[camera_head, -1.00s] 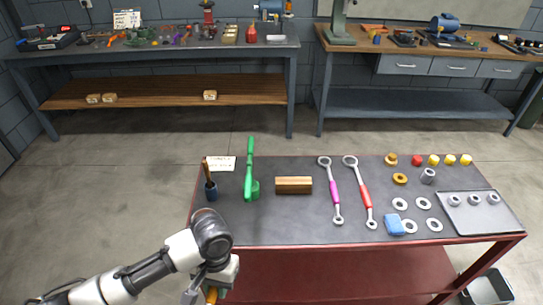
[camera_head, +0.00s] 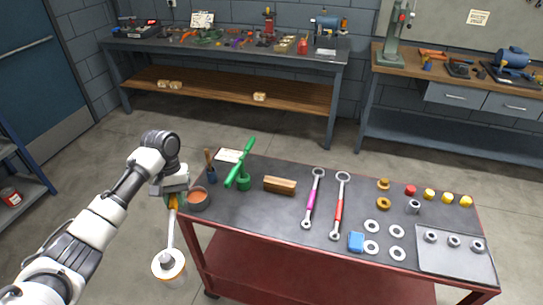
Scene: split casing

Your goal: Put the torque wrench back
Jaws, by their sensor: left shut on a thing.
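My left gripper (camera_head: 174,190) is shut on the yellow-orange handle of a tool, which I take to be the torque wrench (camera_head: 170,232). Its grey shaft hangs down past the left end of the red table, over the floor. Its lower end is a wide round head (camera_head: 168,266), white and orange with a grey knob on top. The handle is partly hidden by the fingers. A grey round cup with an orange inside (camera_head: 197,199) stands at the table's left edge, just right of the gripper. My right gripper is not in view.
On the dark tabletop (camera_head: 262,215) are a tilted green tool in a green holder (camera_head: 241,168), a wooden block (camera_head: 280,185), a purple wrench (camera_head: 313,199), a red wrench (camera_head: 338,207), a blue block (camera_head: 356,242), several washers and a grey tray (camera_head: 440,262). The tabletop's front left is clear.

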